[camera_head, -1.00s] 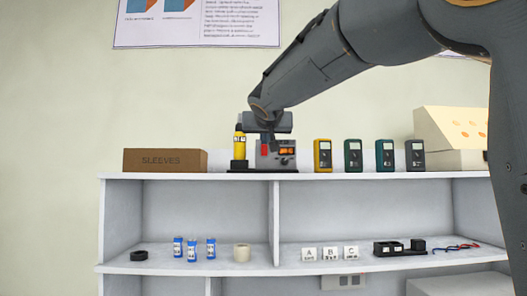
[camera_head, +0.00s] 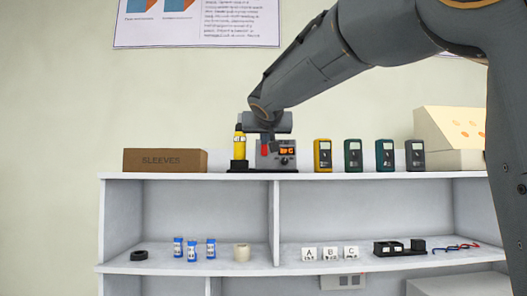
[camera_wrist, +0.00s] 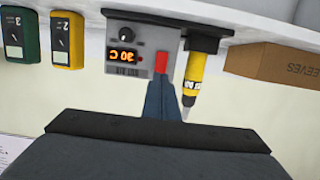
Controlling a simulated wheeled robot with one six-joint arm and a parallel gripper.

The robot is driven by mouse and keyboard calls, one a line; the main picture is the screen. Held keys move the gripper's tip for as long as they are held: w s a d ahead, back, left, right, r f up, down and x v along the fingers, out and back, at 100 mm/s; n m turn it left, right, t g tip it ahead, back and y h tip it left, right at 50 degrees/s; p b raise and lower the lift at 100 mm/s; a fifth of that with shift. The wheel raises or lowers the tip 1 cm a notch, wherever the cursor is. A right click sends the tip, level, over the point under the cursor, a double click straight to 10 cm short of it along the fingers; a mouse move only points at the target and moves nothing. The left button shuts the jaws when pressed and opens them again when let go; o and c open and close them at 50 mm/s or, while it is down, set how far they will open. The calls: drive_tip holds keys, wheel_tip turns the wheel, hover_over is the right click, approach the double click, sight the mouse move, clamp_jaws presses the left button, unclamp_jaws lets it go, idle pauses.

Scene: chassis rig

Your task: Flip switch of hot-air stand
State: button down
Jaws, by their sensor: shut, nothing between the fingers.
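The hot-air stand (camera_head: 289,161) is a grey box on the top shelf with an orange lit display and a dark knob. It shows upside down in the wrist view (camera_wrist: 147,41), where the display (camera_wrist: 122,55) reads 30 C. A red switch (camera_wrist: 161,63) sits beside the display. A yellow hot-air handpiece (camera_head: 239,148) stands in a black holder at the box's left. My gripper (camera_wrist: 161,80) is shut and empty, its tips at the red switch's edge. I cannot tell whether they touch. In the head view my gripper (camera_head: 268,147) partly covers the box front.
A brown SLEEVES box (camera_head: 165,160) stands left on the shelf. Several meters stand to the right, the yellow one (camera_head: 322,155) nearest, with a cream box (camera_head: 452,135) beyond. Small parts lie on the lower shelf (camera_head: 270,262).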

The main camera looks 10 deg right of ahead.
drive_tip(key=shift+b+x, duration=0.3)
drive_tip(key=shift+x, duration=1.25)
drive_tip(key=b+v, duration=0.3)
drive_tip(key=v, duration=0.5)
idle(0.6)
